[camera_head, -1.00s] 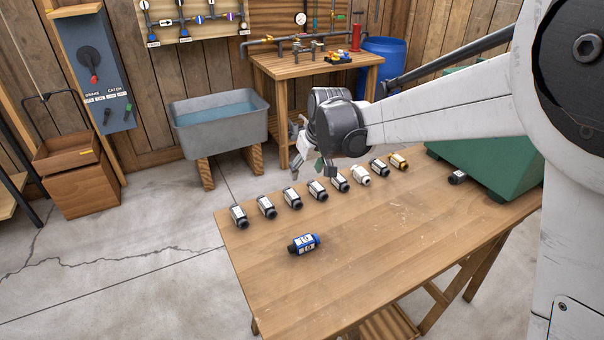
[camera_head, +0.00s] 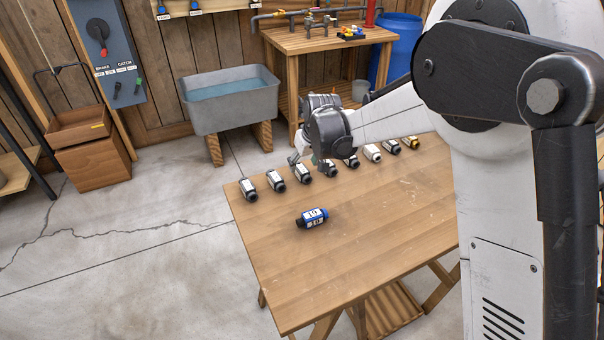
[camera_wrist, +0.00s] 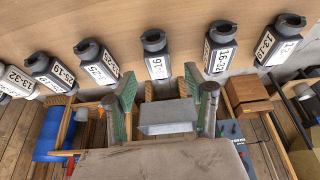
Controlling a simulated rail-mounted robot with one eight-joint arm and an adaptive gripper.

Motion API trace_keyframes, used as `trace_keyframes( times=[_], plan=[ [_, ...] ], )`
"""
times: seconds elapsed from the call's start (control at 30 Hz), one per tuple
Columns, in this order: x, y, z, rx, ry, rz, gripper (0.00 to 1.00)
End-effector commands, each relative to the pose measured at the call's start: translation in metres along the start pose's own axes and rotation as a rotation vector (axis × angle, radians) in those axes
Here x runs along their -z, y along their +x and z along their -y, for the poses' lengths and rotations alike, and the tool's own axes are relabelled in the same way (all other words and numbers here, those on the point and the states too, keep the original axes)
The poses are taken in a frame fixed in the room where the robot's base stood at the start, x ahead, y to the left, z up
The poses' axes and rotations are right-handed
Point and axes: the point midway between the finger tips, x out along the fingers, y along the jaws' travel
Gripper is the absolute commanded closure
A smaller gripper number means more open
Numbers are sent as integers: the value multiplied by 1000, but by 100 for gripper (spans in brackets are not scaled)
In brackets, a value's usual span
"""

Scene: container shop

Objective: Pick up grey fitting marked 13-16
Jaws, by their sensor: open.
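Dark grey fittings with white labels stand in a row on the wooden table. In the wrist view, the middle one (camera_wrist: 157,62) lies ahead of my gripper (camera_wrist: 166,82); its label seems to end in 16, its first part unclear. The far-right one (camera_wrist: 277,42) has a label starting with 13, its ending hard to read. The one between (camera_wrist: 218,50) seems to start with 16. My gripper is open and empty, its fingers apart from the fittings. In the head view my gripper (camera_head: 296,159) is at the row's far side, beside the third fitting from the left (camera_head: 302,173).
A blue fitting (camera_head: 312,217) lies on the table (camera_head: 360,235) in front of the row. White (camera_head: 373,153) and yellow (camera_head: 412,142) fittings stand toward the row's right end. A grey sink (camera_head: 230,100) stands behind. The table's front is mostly clear.

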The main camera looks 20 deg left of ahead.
Motion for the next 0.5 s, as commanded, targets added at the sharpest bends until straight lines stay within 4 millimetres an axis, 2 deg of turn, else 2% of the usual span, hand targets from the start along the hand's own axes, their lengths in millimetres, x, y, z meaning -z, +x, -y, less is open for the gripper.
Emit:
trace_keyframes(
  times=[0.3,0.5],
  plan=[
    [-1,42,-1,0,0,0,51],
    [-1,44,-1,0,0,0,51]
  ],
)
